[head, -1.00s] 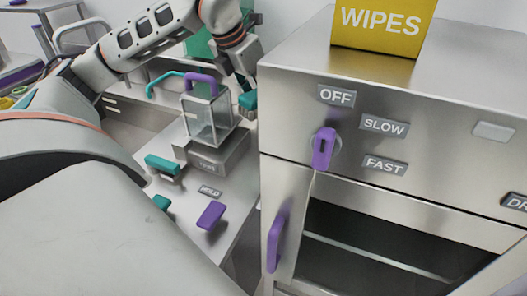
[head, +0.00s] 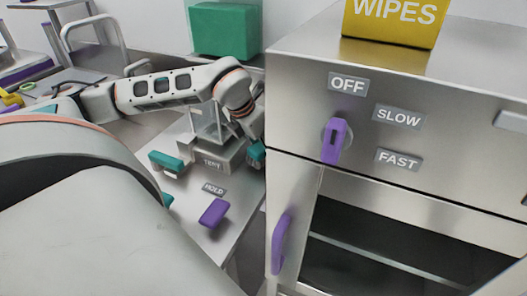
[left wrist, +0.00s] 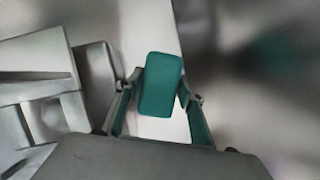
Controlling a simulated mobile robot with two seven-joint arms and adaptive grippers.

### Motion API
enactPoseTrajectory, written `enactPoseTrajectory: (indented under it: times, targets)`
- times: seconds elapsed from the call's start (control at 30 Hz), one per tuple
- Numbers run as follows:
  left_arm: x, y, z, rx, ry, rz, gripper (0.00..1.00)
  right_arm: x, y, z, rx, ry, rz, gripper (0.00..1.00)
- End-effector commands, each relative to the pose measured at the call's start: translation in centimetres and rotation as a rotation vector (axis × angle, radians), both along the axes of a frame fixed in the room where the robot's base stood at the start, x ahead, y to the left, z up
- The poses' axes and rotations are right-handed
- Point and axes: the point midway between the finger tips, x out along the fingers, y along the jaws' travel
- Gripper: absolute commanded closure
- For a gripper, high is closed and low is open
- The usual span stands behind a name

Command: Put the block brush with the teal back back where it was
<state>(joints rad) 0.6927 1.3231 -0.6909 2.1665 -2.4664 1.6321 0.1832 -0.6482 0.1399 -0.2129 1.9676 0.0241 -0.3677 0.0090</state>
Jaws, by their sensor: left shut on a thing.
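The block brush with the teal back (left wrist: 160,85) is between the fingers of my left gripper (left wrist: 160,100) in the left wrist view, and the gripper is shut on it. In the head view, a small teal part of the brush (head: 256,153) shows below my left wrist, beside the left side of the steel cabinet; my arm and the cabinet edge hide the rest. I cannot tell whether the brush touches the surface below. My right gripper is not in view.
The steel cabinet (head: 300,100) with a purple knob (head: 335,141) and a yellow WIPES box (head: 393,20) stands close on the right. On the bench are a clear box (head: 207,122) on a TEST block, a teal-topped piece (head: 166,162), a HOLD label (head: 213,189) and a purple piece (head: 213,213).

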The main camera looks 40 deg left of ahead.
Motion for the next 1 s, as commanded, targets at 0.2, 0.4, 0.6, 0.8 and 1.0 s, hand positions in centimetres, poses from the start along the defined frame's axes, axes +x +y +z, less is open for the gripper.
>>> enactPoseTrajectory:
  times: [0.2,0.4,0.6,0.8,1.0]
  targets:
    - [0.0,0.0,-1.3,0.0,-0.002,0.0,0.85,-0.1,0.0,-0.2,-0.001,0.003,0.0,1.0]
    - [0.0,0.0,-1.5,0.0,-0.001,0.0,0.85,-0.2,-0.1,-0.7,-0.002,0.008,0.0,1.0]
    - [0.0,0.0,-1.4,0.0,0.0,0.0,0.55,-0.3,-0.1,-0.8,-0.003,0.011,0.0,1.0]
    - [0.0,0.0,-1.3,0.0,-0.001,0.0,0.55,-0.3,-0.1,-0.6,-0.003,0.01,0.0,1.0]
    - [-0.7,0.1,0.5,0.002,-0.002,0.001,0.55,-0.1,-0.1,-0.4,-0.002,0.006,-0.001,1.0]
